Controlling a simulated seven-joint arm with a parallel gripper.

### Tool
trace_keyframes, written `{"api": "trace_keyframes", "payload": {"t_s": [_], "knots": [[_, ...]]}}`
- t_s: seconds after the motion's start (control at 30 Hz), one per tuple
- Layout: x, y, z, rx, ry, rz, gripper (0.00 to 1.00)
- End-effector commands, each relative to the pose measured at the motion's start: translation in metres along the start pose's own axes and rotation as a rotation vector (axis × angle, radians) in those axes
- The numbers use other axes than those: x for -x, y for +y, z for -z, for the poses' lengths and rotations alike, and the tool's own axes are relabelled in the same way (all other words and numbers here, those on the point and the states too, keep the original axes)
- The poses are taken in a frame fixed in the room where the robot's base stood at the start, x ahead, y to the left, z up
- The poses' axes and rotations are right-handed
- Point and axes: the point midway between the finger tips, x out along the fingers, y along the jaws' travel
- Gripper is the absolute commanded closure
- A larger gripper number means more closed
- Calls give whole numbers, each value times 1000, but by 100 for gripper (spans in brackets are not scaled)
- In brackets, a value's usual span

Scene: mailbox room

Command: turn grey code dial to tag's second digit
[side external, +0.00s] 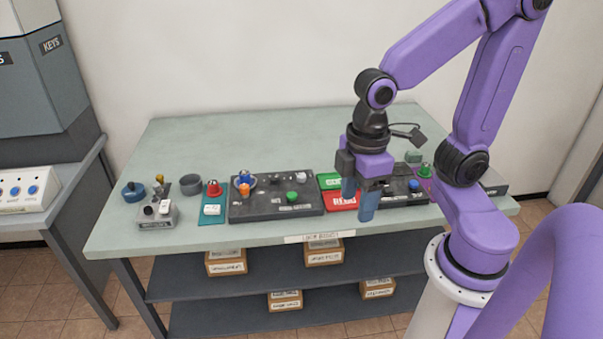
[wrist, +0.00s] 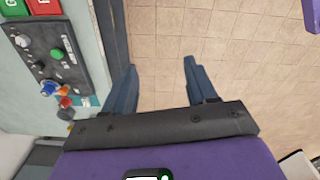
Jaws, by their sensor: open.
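My gripper (side external: 359,200) is open and empty, pointing down near the table's front edge, in front of the red block. In the wrist view its two fingers (wrist: 158,68) stand apart over bare floor. A dark panel (side external: 252,211) lies left of my gripper and also shows in the wrist view (wrist: 72,78). It carries a green button (side external: 292,196), a blue-and-white knob (side external: 248,179), an orange knob (side external: 244,190) and small grey and dark knobs. I cannot tell which of these is the grey code dial. The tag's digits are not readable.
Green and red blocks (side external: 342,202) sit between the dark panel and a second panel, partly behind my gripper. A teal plate (side external: 205,218) and grey box (side external: 158,216) stand at the left. Shelves with boxes (side external: 226,261) lie below. The table's back (side external: 250,135) is clear.

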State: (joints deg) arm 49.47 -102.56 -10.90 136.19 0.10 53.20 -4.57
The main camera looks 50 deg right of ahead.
Motion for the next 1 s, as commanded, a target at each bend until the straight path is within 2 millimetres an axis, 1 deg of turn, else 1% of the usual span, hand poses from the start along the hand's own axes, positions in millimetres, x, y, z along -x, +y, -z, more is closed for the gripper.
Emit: {"api": "trace_keyframes", "payload": {"t_s": [0.03, 0.1, 0.17, 0.2, 0.27, 0.33, 0.47, 0.5, 0.57, 0.6, 0.67, 0.7, 0.8, 0.9, 1.0], "knots": [[1, 16, 12, -39, -4, -1, 43], [2, 37, 26, -80, -5, -3, 43], [2, 56, 36, -115, -8, -4, 43], [2, 70, 42, -139, -9, -5, 43], [2, 91, 50, -174, -11, -6, 43], [1, 118, 57, -215, -12, -7, 43], [-3, 170, 61, -290, -16, -8, 43], [-5, 186, 60, -315, -17, -8, 43], [-7, 211, 58, -349, -19, -8, 43], [-10, 228, 55, -372, -20, -8, 43], [-13, 253, 48, -407, -21, -8, 43], [-16, 270, 42, -431, -21, -8, 43], [-23, 310, 23, -489, -23, -8, 43], [-30, 342, 2, -538, -25, -7, 43], [-36, 366, -18, -576, -26, -7, 43]]}}
